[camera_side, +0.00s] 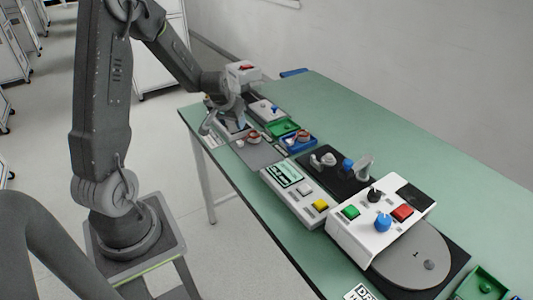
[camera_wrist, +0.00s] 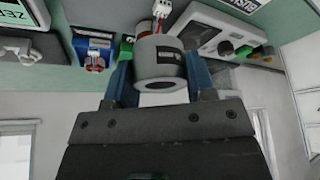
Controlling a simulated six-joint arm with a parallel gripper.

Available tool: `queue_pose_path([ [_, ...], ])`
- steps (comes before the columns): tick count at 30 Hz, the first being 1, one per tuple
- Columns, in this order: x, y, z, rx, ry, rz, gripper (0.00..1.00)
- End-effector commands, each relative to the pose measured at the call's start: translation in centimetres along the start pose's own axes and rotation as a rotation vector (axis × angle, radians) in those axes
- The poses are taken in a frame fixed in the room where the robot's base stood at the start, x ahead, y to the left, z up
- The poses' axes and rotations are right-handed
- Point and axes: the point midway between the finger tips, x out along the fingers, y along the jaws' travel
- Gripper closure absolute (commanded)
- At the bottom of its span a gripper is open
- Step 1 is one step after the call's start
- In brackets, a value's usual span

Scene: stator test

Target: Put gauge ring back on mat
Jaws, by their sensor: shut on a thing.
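My gripper (camera_wrist: 160,78) is shut on the gauge ring (camera_wrist: 158,64), a short grey cylinder with a hole in its near face and a dark label. The ring sits between the two blue fingers in the wrist view. In the side view my gripper (camera_side: 236,112) is at the far left end of the bench, above a device there; the ring is too small or hidden to make out. The grey mat (camera_side: 262,154) lies flat on the bench, to the right of and nearer than my gripper.
A green tray (camera_side: 283,128) and a blue tray (camera_side: 298,143) with a copper-coloured part stand beside the mat. A boxy instrument with a dial (camera_wrist: 213,36) is close to the ring in the wrist view. A screen unit (camera_side: 290,176) and a white button box (camera_side: 380,215) stand nearer.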

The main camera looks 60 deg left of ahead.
Motion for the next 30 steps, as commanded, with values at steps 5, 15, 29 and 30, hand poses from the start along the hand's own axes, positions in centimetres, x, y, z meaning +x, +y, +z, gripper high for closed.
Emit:
queue_pose_path([
  [5, 2.2, 3.3, -0.1, 0.009, 0.001, 0.003, 0.89],
  [15, 6.0, 8.8, -0.2, 0.009, 0.0, 0.003, 0.89],
  [29, 10.2, 10.2, 1.1, 0.003, 0.001, 0.002, 0.89],
  [30, 10.4, 10.2, 1.2, 0.002, 0.002, 0.003, 0.89],
])
